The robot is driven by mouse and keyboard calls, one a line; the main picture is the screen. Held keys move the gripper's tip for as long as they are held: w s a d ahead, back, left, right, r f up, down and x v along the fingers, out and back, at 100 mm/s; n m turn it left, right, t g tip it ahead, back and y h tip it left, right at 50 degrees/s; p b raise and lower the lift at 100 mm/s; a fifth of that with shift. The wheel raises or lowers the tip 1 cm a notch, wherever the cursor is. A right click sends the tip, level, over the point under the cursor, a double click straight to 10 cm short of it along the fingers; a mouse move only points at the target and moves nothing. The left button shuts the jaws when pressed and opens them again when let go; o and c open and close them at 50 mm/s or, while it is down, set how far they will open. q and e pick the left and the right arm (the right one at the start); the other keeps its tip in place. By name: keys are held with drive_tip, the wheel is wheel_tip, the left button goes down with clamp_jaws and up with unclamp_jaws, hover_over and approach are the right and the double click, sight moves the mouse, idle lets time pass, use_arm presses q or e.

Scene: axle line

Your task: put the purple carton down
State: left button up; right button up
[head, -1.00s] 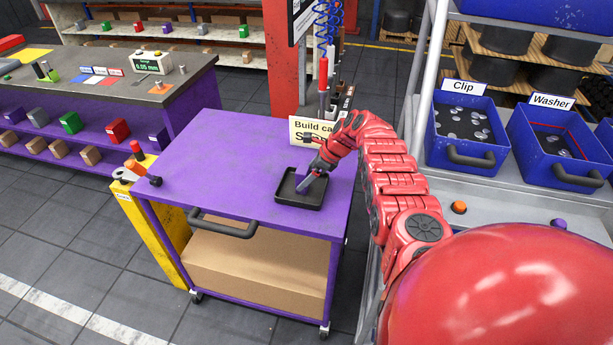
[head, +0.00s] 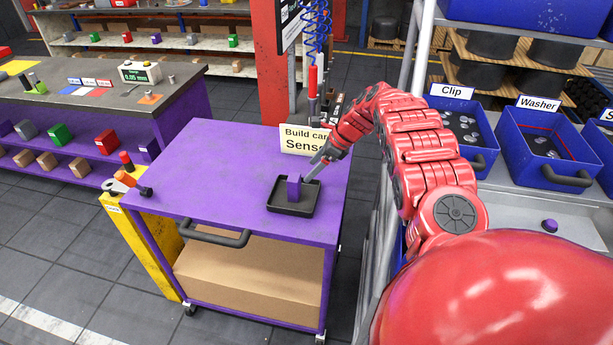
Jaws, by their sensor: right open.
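The purple carton (head: 294,188) stands upright in the black tray (head: 292,210) on top of the purple cart (head: 215,175). My right gripper (head: 308,178) is open, just above and to the right of the carton. In this view I cannot tell whether a fingertip still touches the carton. My left gripper is not in view.
Blue Clip (head: 478,158) and Washer (head: 560,181) bins are at the right. A grey bench (head: 100,90) stands at the left.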

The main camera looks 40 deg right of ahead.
drive_tip(key=v, duration=0.3)
drive_tip(key=shift+p, duration=0.3)
drive_tip(key=shift+s, duration=0.1)
